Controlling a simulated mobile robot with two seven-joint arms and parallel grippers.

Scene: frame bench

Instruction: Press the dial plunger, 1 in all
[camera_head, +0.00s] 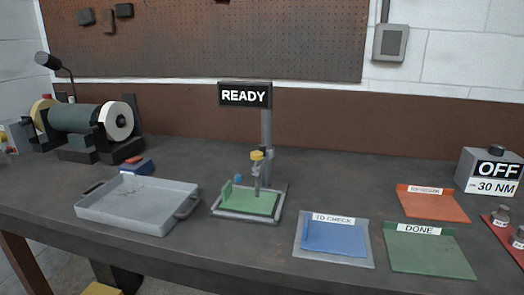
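A dial stand (267,130) rises near the middle of the bench, with a black sign (244,95) reading "READY" at its top. A yellow-topped part (257,155) sits on a thin vertical grey spindle above the green plate (240,203) of the stand's base. I take this to be the dial plunger; it is small in the picture. A small blue knob (238,179) stands at the plate's back left. The green plate looks bare. Neither of my grippers shows in the head view.
A grey tray (130,216) lies left of the stand, behind it a bench grinder (80,122). To the right lie a blue "TO CHECK" mat (335,238), a green "DONE" mat (430,256), an orange mat (432,206) and a grey box (478,165) showing "OFF" and "30 NM".

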